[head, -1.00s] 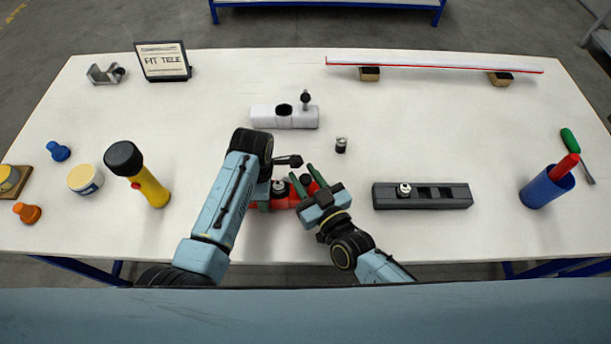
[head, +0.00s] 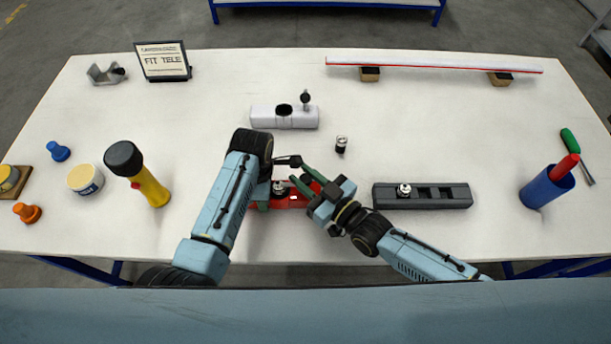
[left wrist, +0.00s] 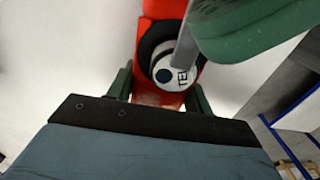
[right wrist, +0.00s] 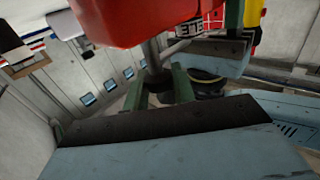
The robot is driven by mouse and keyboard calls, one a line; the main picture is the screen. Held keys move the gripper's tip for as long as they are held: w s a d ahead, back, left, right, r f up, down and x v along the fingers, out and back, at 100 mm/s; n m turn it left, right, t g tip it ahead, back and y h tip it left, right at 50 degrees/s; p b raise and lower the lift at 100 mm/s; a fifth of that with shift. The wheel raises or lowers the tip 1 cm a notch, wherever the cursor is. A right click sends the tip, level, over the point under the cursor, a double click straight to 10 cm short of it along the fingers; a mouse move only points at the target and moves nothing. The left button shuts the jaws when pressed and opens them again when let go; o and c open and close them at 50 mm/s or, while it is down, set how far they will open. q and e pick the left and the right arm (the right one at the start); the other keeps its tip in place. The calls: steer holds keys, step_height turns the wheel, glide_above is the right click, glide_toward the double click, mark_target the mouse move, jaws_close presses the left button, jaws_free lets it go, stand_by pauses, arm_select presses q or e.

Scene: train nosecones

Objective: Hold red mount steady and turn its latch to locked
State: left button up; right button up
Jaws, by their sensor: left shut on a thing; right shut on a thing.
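The red mount (head: 297,201) lies near the table's front edge. My left gripper (head: 263,204) is shut on its left end; the left wrist view shows green fingers either side of the red body (left wrist: 160,97). A round pale-topped part with dark lettering (left wrist: 178,72) sits in a black ring on the mount. My right gripper (head: 303,183) is at the mount's right part, fingers pointing up-left. In the right wrist view its fingers close around a grey metal rod, apparently the latch lever (right wrist: 154,55), below the red mount (right wrist: 130,18). The lever's end is hidden, and its lock position cannot be read.
A white mount (head: 268,117) with an upright black-knobbed lever stands behind. A small metal-and-black part (head: 341,144) stands behind the right gripper. A dark slotted rack (head: 440,197) lies right of it. A yellow flashlight (head: 153,188) stands left of the left arm.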

steer(key=o, duration=1)
steer(key=v, duration=1.2)
arm_select(q)
steer(key=o, duration=1.2)
steer(key=shift+c, duration=0.2)
